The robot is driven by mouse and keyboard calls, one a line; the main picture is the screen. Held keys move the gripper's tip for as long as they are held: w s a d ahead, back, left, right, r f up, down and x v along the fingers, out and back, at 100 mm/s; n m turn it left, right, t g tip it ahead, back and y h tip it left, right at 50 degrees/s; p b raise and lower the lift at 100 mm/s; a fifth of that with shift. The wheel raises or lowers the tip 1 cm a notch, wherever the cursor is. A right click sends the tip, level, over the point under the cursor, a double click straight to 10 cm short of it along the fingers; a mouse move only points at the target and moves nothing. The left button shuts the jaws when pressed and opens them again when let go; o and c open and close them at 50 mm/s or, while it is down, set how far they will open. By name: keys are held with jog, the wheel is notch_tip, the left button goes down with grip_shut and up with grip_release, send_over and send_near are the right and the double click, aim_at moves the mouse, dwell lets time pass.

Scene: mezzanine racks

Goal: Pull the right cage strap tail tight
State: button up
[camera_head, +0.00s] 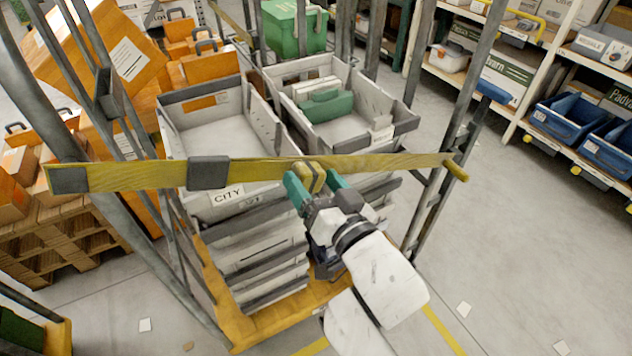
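A yellow strap (390,163) runs across the front of a roll cage, from the left post to the right post. A grey buckle (208,173) sits on it left of centre, and a dark patch (68,180) marks its left end. A short yellow end piece (455,171) shows at the right post. My gripper (314,179), with teal fingers, is at the middle of the strap. A short yellow strap tail (311,176) fills the space between the fingers, which appear closed on it. The fingers partly hide the tail.
Inside the cage, stacked grey crates (258,262) stand on an orange base (240,325); the right top crate holds green and white items. Orange boxes on a wooden pallet (75,245) stand left. Shelves with blue bins (562,115) stand right. Grey floor (510,230) is mostly clear.

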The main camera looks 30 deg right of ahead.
jog(key=s+b, duration=0.2)
jog(key=s, duration=0.8)
jog(key=shift+s, duration=0.4)
jog(key=s+d+f+n+g+h, duration=0.1)
jog(key=s+d+f+g, duration=0.2)
jog(key=f, duration=0.5)
jog(key=s+d+f+g+h, duration=0.1)
jog(key=d+f+g, duration=0.2)
jog(key=f+g, duration=0.35)
jog(key=s+d+f+n+g+y, duration=0.1)
jog(key=s+f+n+g, duration=0.2)
jog(key=s+f+g, duration=0.4)
jog(key=s+f+p, duration=0.1)
jog(key=s+f, duration=0.4)
jog(key=shift+s+d+y, duration=0.25)
jog(key=shift+d+y, duration=0.05)
jog(key=shift+y, duration=0.1)
jog(key=shift+g, duration=0.25)
